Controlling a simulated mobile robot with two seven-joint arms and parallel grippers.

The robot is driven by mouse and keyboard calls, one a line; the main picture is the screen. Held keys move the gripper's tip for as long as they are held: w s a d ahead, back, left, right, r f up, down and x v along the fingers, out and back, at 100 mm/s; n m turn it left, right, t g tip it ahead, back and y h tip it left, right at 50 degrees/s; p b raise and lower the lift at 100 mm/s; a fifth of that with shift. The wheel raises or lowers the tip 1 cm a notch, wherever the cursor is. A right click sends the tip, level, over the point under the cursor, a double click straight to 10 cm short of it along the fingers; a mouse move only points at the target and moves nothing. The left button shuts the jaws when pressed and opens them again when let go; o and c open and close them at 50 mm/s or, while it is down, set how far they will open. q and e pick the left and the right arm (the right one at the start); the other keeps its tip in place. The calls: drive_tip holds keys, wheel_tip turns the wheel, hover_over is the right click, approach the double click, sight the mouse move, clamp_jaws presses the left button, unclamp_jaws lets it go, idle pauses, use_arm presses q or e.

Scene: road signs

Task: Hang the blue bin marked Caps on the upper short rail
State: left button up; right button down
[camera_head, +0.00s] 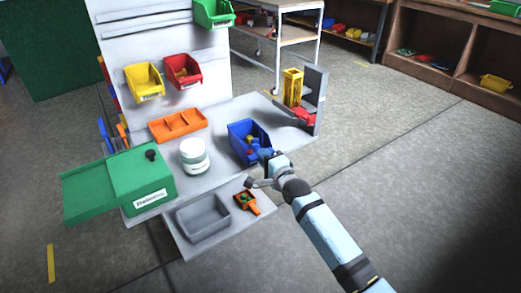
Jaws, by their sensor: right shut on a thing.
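Pale horizontal rails (150,22) cross the upper part of the upright back panel. A green bin (207,14) hangs at their right end, cut by the top of the picture. My left gripper is not in view.
A yellow bin (143,82) and a red bin (183,73) hang lower on the panel. An orange tray (178,125), a white round tub (195,157) and a green box (143,182) stand on the bench. A grey holder with a yellow piece (292,87) stands at right.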

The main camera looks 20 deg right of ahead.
use_arm(q)
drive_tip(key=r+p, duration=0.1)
drive_tip(key=p, duration=0.1)
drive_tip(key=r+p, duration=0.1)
drive_tip(key=p, duration=0.1)
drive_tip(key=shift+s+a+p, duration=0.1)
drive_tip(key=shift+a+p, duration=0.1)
drive_tip(key=shift+p, duration=0.1)
use_arm(e)
drive_tip(key=v, duration=0.9)
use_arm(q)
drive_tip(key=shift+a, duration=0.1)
use_arm(e)
drive_tip(key=shift+s, duration=0.1)
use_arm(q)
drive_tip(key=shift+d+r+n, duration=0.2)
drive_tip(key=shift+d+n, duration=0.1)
use_arm(e)
drive_tip(key=shift+r, duration=0.1)
